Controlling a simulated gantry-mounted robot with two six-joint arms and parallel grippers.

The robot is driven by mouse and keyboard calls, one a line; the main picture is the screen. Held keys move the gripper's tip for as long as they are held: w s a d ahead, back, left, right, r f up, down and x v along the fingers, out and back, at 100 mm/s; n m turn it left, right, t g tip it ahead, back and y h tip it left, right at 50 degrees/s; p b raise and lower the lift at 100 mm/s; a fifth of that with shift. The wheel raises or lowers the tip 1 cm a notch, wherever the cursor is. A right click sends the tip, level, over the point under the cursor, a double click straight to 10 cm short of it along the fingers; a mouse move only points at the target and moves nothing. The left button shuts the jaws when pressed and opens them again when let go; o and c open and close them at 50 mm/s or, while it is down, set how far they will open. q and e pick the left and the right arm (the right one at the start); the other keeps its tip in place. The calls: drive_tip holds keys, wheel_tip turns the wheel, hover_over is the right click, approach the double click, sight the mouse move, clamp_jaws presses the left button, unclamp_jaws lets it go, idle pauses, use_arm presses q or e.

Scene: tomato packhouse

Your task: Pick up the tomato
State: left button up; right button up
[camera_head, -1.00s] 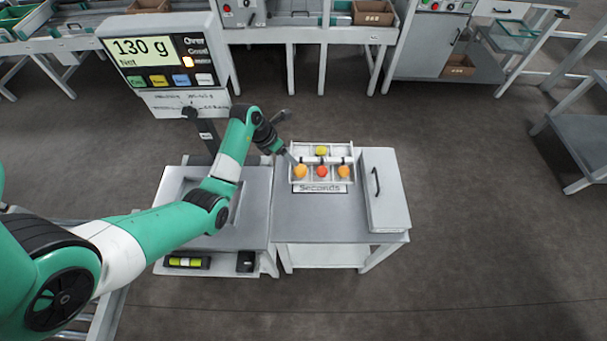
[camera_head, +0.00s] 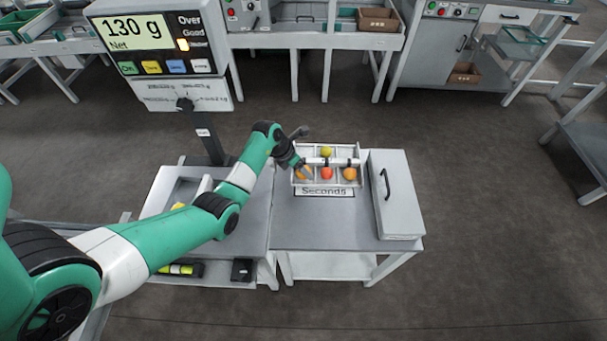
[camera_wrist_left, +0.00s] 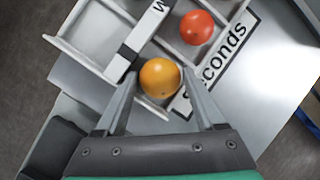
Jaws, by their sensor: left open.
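The Seconds tray (camera_head: 325,183) is a white divided tray holding several tomatoes. An orange tomato (camera_wrist_left: 160,77) sits in its near left compartment, and my left gripper partly covers it in the head view (camera_head: 304,173). A red tomato (camera_head: 326,174) is in the middle, another orange tomato (camera_head: 349,174) is on the right, and a yellow one (camera_head: 326,152) is behind. My left gripper (camera_wrist_left: 155,88) is open, its two fingers pointing at the left orange tomato, one on either side. Whether the fingers touch it I cannot tell. My right gripper is not in view.
The tray stands on a grey table (camera_head: 320,230) with a white lidded box (camera_head: 397,200) to its right. A weighing display (camera_head: 150,45) reading 130 g stands at left on a post (camera_head: 207,140). The table front is clear.

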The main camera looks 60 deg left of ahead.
use_arm(q)
drive_tip(key=c, duration=0.5)
drive_tip(key=shift+c, duration=0.3)
drive_tip(key=shift+r, duration=0.1)
